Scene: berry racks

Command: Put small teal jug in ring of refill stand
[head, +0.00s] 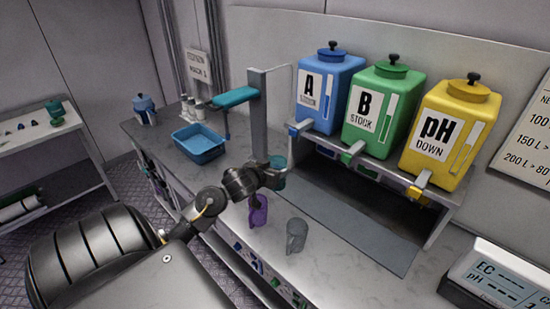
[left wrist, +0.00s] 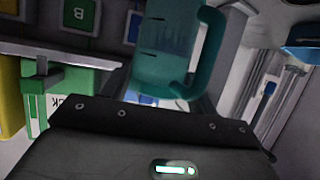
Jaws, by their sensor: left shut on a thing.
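The small teal jug (head: 279,180) is in my left gripper (head: 268,177), partly hidden behind the fingers in the head view. In the left wrist view the see-through teal jug (left wrist: 165,50) fills the top middle, its handle (left wrist: 207,55) on the right side. The gripper is shut on it. The jug is over the counter, near the foot of a grey post (head: 258,115) with a teal arm (head: 235,97). I cannot make out a ring or tell for sure which structure is the refill stand. My right gripper is not in view.
A purple jug (head: 258,211) and a grey jug (head: 296,235) stand on the counter close to my left gripper. Blue (head: 328,90), green (head: 382,110) and yellow (head: 449,132) tanks sit on a shelf at right. A blue tub (head: 199,144) lies left.

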